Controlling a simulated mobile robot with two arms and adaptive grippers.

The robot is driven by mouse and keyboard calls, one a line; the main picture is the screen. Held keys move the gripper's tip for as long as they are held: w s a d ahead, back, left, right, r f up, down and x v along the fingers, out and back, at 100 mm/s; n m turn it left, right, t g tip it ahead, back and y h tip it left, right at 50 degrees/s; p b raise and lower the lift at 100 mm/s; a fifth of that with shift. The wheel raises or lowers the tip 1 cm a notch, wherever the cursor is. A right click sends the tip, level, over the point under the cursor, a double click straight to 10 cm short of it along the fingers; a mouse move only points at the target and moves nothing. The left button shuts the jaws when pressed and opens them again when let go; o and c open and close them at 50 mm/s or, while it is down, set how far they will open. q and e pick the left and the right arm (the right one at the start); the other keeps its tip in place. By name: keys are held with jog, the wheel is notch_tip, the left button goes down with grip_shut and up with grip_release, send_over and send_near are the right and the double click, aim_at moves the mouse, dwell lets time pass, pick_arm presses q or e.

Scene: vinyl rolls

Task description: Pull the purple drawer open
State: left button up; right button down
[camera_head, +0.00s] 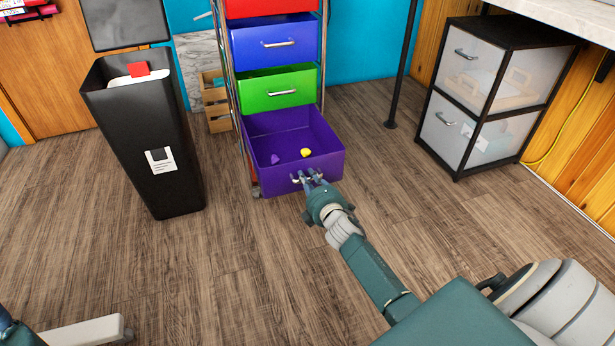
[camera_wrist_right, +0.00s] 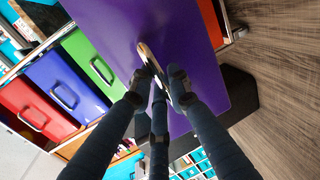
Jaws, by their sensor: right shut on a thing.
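The purple drawer (camera_head: 323,163) is the lowest of a colourful drawer stack and stands pulled out toward me. A small yellow thing (camera_head: 305,152) and a small purple thing (camera_head: 275,158) lie inside it. My right gripper (camera_head: 308,179) is at the drawer's front, shut on its metal handle. In the right wrist view the fingers of my right gripper (camera_wrist_right: 163,88) are around the handle (camera_wrist_right: 150,60) on the purple front (camera_wrist_right: 200,50). The fingers hide part of the handle. My left gripper does not show clearly.
Above it are closed green (camera_head: 279,88) and blue (camera_head: 276,42) drawers. A black bin (camera_head: 150,120) stands to the left. A black-framed cabinet with translucent drawers (camera_head: 480,95) stands to the right. The wooden floor (camera_head: 240,260) in front of the drawer is clear.

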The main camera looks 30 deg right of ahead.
jog(key=shift+d+f, duration=0.1)
jog(key=c, duration=1.7)
grip_release()
jog(key=shift+s, duration=0.1)
jog(key=v, duration=1.2)
